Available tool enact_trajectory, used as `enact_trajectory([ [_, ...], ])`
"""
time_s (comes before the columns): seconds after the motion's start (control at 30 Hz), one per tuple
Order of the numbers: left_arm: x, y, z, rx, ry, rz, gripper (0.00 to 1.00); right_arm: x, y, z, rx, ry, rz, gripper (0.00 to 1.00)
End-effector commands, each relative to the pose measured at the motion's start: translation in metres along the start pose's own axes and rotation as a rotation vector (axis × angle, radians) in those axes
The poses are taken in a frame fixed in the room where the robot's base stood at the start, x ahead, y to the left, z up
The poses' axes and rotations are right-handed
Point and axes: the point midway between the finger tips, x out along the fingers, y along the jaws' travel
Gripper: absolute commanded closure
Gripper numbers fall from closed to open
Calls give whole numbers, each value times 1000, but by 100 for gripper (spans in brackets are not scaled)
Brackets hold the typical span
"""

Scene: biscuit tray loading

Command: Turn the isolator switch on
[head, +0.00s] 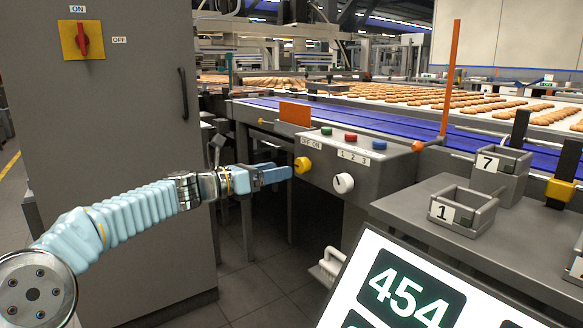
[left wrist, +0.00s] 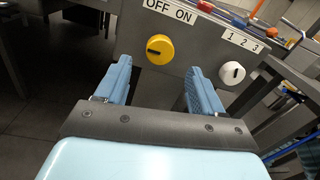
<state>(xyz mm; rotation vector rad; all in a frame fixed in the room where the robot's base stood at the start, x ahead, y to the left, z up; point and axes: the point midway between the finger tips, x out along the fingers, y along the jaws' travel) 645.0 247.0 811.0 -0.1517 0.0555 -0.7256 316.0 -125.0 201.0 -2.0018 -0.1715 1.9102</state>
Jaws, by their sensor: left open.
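A red rotary handle (head: 83,41) on a yellow plate (head: 69,47) is on the grey cabinet at the upper left. It stands about upright, with ON above the plate and OFF to its right. A yellow knob (head: 303,165) is on the front of the grey control box (head: 375,177), under OFF and ON labels. The knob also shows in the left wrist view (left wrist: 160,49), with a dark mark towards its left side. My left gripper (head: 284,174) is open and empty, close in front of the yellow knob. In the left wrist view the knob appears beyond and between the fingers (left wrist: 158,82). My right gripper is not in view.
A white knob (head: 343,183) sits right of the yellow one; green, red and blue buttons (head: 350,137) are on top of the box. Bins 1 (head: 462,212) and 7 (head: 499,177) stand on the right bench. A screen (head: 415,290) fills the lower right.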

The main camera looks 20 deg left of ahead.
Motion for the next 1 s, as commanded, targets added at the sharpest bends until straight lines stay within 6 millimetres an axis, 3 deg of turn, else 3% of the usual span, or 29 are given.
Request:
enact_trajectory([
  [0.1,25,-1,1,0,0,-4,32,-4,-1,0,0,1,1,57],
  [0.3,48,0,0,1,1,-1,32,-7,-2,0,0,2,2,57],
  [0.67,52,0,-1,2,2,1,33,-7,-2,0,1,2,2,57],
  [1.0,52,0,-1,2,2,1,86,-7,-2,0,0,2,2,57],
])
